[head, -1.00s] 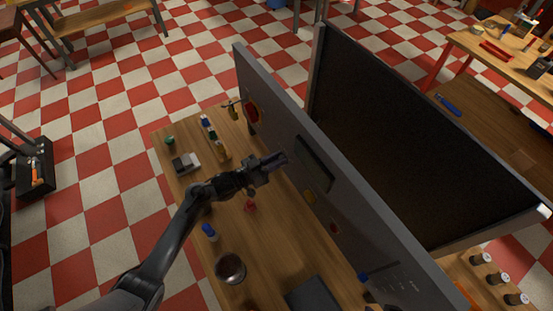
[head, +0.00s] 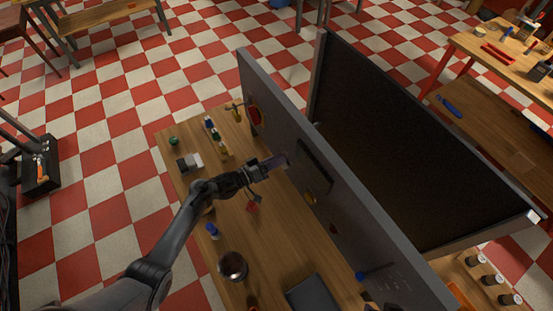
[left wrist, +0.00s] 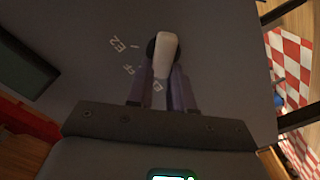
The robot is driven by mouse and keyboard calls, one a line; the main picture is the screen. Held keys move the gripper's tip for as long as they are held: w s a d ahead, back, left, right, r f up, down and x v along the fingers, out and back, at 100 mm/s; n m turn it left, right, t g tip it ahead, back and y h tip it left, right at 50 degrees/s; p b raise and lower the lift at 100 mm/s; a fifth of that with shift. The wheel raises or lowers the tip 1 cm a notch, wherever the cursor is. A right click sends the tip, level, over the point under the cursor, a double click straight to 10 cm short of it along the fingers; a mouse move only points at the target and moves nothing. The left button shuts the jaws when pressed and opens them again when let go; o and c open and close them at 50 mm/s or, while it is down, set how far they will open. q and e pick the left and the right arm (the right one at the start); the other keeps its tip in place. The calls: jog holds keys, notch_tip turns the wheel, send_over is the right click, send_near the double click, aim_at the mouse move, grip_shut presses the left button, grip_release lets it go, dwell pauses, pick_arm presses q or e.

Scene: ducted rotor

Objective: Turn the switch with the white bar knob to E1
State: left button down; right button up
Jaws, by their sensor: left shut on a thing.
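In the head view my left gripper (head: 279,162) reaches the upright panel; the knob is hidden there. My right gripper is not in view.
The panel (head: 345,205) stands along the right edge of a wooden table (head: 262,243). On the table are a dark round bowl (head: 232,265), a blue-capped item (head: 212,230), a red item (head: 252,207) and small bottles. A large dark screen (head: 410,150) stands behind the panel.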

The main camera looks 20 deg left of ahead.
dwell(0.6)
pick_arm(q)
jog(key=c, duration=1)
grip_release()
jog(key=v, duration=1)
jog(key=shift+s+a+b, duration=0.25)
jog(key=shift+s+b, duration=0.1)
jog(key=shift+b, duration=0.05)
